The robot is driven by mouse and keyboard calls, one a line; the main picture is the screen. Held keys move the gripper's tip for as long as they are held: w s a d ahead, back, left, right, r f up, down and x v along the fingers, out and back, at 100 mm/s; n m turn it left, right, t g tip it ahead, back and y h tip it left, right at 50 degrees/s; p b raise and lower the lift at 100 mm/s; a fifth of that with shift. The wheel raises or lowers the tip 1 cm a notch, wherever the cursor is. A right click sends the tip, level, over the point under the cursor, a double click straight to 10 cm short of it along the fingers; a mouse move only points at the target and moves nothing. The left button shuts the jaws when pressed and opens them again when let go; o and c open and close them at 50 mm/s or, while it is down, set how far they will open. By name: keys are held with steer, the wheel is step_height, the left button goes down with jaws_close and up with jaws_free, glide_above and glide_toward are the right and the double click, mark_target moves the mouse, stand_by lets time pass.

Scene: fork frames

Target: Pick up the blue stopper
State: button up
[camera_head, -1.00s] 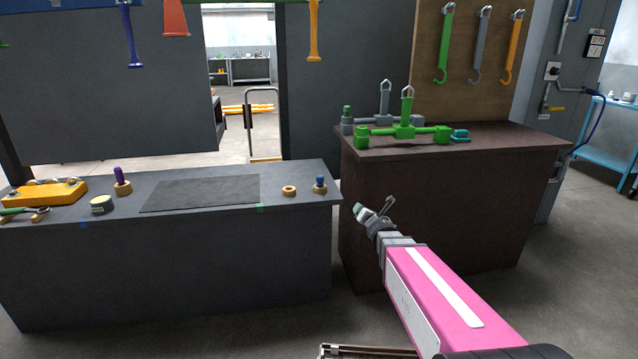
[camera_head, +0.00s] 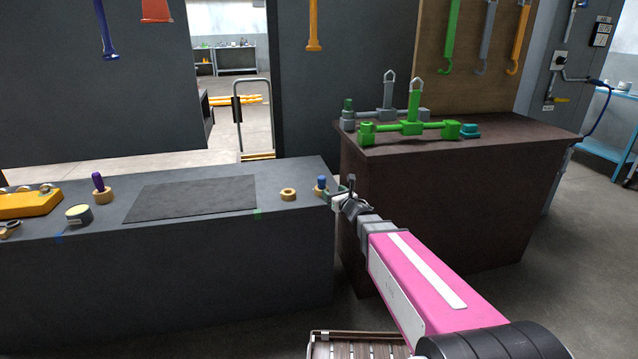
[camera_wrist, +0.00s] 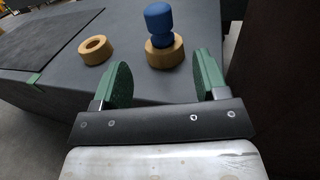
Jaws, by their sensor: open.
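The blue stopper (camera_head: 321,183) stands upright in a tan ring-shaped base near the right end of the dark grey bench. In the wrist view the blue stopper (camera_wrist: 159,24) has a rounded head and a narrower neck, and its lower end is hidden in the tan base (camera_wrist: 165,53). My gripper (camera_wrist: 162,80) is open and empty, its two green pads apart. The stopper is ahead of the pads, between their lines and somewhat nearer the right one. In the head view my gripper (camera_head: 337,194) is at the bench's right edge, close beside the stopper.
An empty tan ring (camera_head: 288,194) sits left of the stopper. A dark mat (camera_head: 190,198), a purple stopper (camera_head: 98,182) in a tan base and a round tin (camera_head: 78,214) lie further left. A taller brown cabinet (camera_head: 450,195) with green fittings stands close on the right.

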mark_target(324, 183)
steer(key=x, duration=1)
steer(key=shift+w+r, duration=0.1)
steer(key=shift+r, duration=0.1)
steer(key=c, duration=1)
